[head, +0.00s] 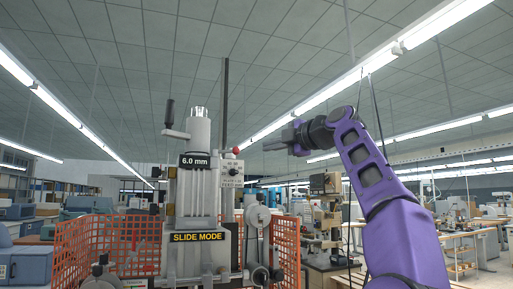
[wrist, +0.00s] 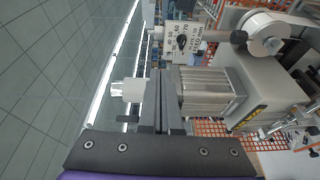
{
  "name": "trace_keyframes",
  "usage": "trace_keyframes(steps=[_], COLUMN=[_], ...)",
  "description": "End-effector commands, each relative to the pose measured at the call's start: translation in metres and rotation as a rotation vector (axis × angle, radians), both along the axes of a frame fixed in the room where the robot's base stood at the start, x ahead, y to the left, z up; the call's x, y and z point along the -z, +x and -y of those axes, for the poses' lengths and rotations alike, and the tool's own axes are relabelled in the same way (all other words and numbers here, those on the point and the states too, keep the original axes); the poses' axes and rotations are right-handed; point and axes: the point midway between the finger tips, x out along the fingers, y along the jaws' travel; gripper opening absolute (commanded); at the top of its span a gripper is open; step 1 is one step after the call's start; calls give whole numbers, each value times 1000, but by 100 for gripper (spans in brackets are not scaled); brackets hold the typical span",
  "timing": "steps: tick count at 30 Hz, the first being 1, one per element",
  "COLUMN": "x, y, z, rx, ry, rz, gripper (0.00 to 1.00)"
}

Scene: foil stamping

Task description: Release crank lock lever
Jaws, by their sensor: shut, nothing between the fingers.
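A stamping machine stands left of centre in the head view. On top, a crank arm (head: 176,134) with an upright black handle (head: 168,112) reaches left from a silver cylinder (head: 199,128). The cylinder also shows sideways in the wrist view (wrist: 125,91). I cannot tell for certain which part is the crank lock lever. My gripper (head: 268,147) is shut and empty, in the air right of the machine's top and pointing left towards it. In the wrist view its dark fingers (wrist: 161,75) are together and cover part of the machine.
A "6.0 mm" display (head: 194,160) is below the cylinder. An orange mesh fence (head: 110,243) surrounds the machine. A workbench (head: 333,262) stands right. The air above is free.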

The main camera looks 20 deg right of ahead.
Motion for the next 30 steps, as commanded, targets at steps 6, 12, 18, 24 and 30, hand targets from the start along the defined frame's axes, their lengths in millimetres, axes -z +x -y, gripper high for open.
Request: trace_keyframes(steps=[6,12,18,24,30], x=[-2,-2,-1,-1,2], y=[-10,-13,-13,-13,-8], z=[37,48,48,48,42], rx=[1,-1,-2,-1,1], ry=[0,0,-1,-2,0], rz=[1,1,2,1,-12], gripper=[0,0,0,0,0])
